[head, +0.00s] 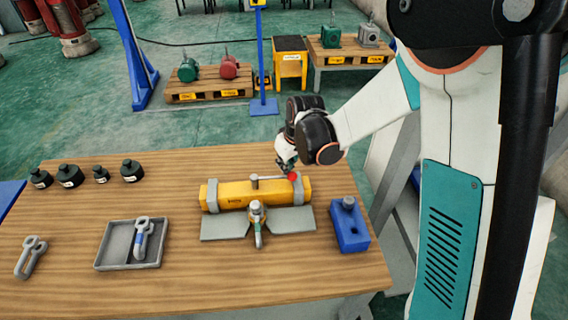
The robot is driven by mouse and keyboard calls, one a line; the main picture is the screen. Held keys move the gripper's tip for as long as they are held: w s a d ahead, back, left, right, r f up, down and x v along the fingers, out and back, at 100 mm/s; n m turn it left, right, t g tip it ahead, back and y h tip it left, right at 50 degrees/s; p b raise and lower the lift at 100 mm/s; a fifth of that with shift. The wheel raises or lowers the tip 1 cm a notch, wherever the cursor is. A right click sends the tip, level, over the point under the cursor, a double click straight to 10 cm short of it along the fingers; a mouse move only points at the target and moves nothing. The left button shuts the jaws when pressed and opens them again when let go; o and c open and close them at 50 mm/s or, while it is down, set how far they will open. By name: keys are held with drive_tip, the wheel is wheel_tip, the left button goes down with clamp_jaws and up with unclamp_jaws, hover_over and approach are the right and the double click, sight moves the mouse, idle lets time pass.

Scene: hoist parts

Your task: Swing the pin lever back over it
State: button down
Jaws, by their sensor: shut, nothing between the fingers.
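A yellow beam-shaped hoist part (230,196) lies across the wooden table, with grey bands near its ends. A thin grey pin lever (272,178) lies along the top of it, from a small upright post near the middle to a red knob (293,176) at the right. My gripper (287,168) is shut and empty, pointing down right by the red knob. I cannot tell whether it touches the knob. A metal shackle or hook fitting (258,218) stands at the front middle of the beam. Grey plates (225,227) lie on both sides of it.
A blue block (350,235) stands at the right. A grey tray (112,258) holds a blue-marked shackle (142,238); another shackle (30,258) lies at the left. Several black weights (68,176) line the back left. The table front is clear.

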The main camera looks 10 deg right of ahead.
drive_tip(key=s+m+h+b, duration=0.1)
drive_tip(key=s+m, duration=0.2)
drive_tip(key=shift+s+d+m+t, duration=0.2)
drive_tip(key=shift+m+t, duration=0.1)
drive_tip(key=shift+m, duration=0.1)
drive_tip(key=shift+s+a+m+h, duration=0.2)
drive_tip(key=shift+s+m+h, duration=0.1)
drive_tip(key=shift+s+m, duration=0.6)
drive_tip(key=s+a+m+g+h+b, duration=0.1)
drive_tip(key=s+a+m+h, duration=0.1)
drive_tip(key=s+a+m, duration=0.4)
drive_tip(key=shift+s+a+m+h+b, duration=0.3)
drive_tip(key=shift+m+b, duration=0.1)
drive_tip(key=shift+m, duration=1.2)
drive_tip(key=shift+a, duration=0.1)
